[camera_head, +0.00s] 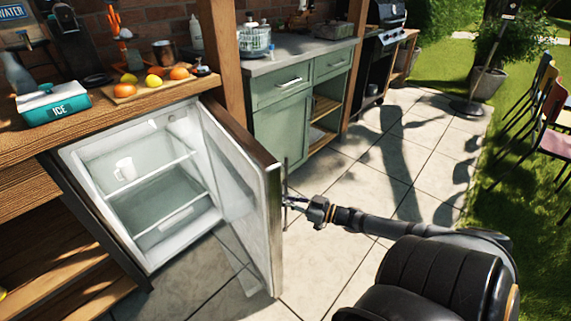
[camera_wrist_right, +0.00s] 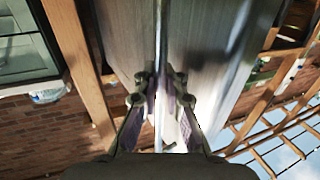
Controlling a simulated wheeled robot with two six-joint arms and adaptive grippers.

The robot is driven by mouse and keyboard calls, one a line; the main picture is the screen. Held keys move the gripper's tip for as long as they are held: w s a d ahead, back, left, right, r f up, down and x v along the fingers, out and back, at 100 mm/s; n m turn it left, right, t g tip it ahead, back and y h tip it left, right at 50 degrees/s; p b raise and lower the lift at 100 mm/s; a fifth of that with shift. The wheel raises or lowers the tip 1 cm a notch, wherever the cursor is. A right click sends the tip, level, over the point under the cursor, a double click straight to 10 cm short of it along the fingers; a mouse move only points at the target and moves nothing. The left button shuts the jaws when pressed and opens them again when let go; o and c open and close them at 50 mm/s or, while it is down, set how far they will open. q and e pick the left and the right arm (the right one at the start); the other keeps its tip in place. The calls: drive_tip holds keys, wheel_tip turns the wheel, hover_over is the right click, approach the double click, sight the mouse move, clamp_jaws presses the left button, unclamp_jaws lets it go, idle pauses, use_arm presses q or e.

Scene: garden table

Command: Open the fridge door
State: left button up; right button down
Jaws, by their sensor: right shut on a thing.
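The small fridge (camera_head: 72,158) stands under the wooden counter with its door (camera_head: 275,230) swung wide open, showing a white interior with shelves. A thin vertical handle (camera_head: 285,175) runs along the door's outer side. My right gripper (camera_head: 292,201) is at this handle on the outer side of the door. In the right wrist view, its fingers (camera_wrist_right: 158,105) close around the handle bar (camera_wrist_right: 158,60), with the door's metal face (camera_wrist_right: 205,50) behind. My left gripper is not in view.
A teal ice box (camera_head: 52,104) and a wooden board with fruit (camera_head: 140,92) are on the counter above the fridge. A wooden post (camera_head: 233,60) and a green cabinet (camera_head: 282,125) stand behind the door. Tiled floor (camera_head: 400,165) is clear to the right.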

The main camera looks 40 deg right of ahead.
drive_tip(key=shift+s+f, duration=0.15)
drive_tip(key=shift+f, duration=0.05)
drive_tip(key=c, duration=1.8)
unclamp_jaws()
drive_tip(key=o, duration=0.4)
drive_tip(key=shift+s+d+r, duration=0.1)
drive_tip(key=shift+s+r, duration=0.05)
drive_tip(key=shift+r, duration=0.1)
drive_tip(key=v, duration=0.7)
drive_tip(key=shift+s, duration=0.1)
